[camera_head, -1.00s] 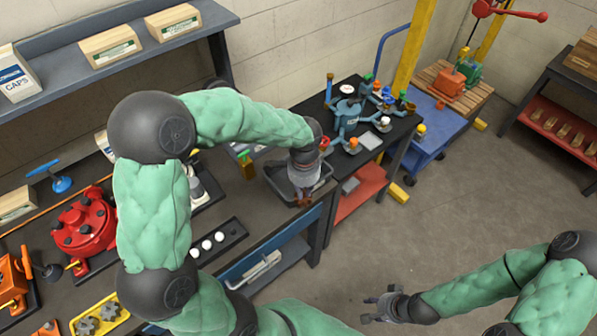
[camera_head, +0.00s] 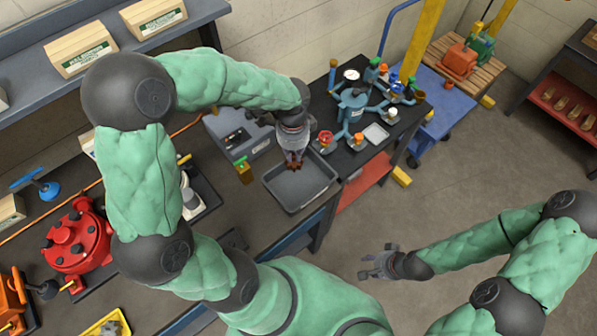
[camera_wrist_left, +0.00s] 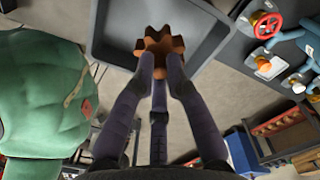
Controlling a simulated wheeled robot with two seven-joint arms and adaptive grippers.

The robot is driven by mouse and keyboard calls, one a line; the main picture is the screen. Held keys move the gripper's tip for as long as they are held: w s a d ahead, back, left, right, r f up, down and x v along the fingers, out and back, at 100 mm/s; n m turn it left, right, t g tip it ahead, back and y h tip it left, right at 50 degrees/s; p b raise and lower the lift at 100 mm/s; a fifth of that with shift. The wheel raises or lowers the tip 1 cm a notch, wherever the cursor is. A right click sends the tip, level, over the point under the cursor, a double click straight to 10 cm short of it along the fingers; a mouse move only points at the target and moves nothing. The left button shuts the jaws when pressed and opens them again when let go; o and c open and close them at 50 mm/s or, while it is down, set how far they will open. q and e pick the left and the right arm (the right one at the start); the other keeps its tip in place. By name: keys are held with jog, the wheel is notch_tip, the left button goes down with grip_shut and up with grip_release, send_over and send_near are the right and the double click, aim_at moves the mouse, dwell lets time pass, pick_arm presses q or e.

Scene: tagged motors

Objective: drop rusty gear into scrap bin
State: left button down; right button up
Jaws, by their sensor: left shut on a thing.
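The rusty gear (camera_wrist_left: 158,46) is orange-brown and toothed, and sits between the fingertips of my left gripper (camera_wrist_left: 160,62) in the left wrist view. In the head view my left gripper (camera_head: 293,157) is shut on the gear (camera_head: 292,165), over the far part of the grey scrap bin (camera_head: 302,184). The bin is a shallow open tray at the bench's right end, and its visible floor looks empty. The bin also shows behind the gear in the left wrist view (camera_wrist_left: 107,33). My right gripper (camera_head: 369,268) hangs over open floor at the lower right, with its fingers apart and nothing between them.
A blue multi-armed fixture (camera_head: 352,105) with coloured valves stands on the black table right of the bin. A grey case (camera_head: 238,134) lies left of the bin. A red round housing (camera_head: 77,240) sits on the bench at left.

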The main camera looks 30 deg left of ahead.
aim_at(294, 162)
pick_arm(q)
jog(key=shift+s+d+f+b, duration=0.25)
jog(key=shift+s+f+b, duration=0.15)
jog(key=shift+f+b, duration=0.05)
notch_tip(294, 162, down, 5)
jog(key=b, duration=0.3)
jog(key=shift+w+a+r+b, duration=0.1)
jog(key=shift+w+r+b, duration=0.05)
jog(key=shift+b, duration=0.2)
jog(key=c, duration=1.2)
grip_release()
jog(key=shift+r, duration=0.15)
notch_tip(294, 162, up, 12)
jog(key=shift+f, duration=0.1)
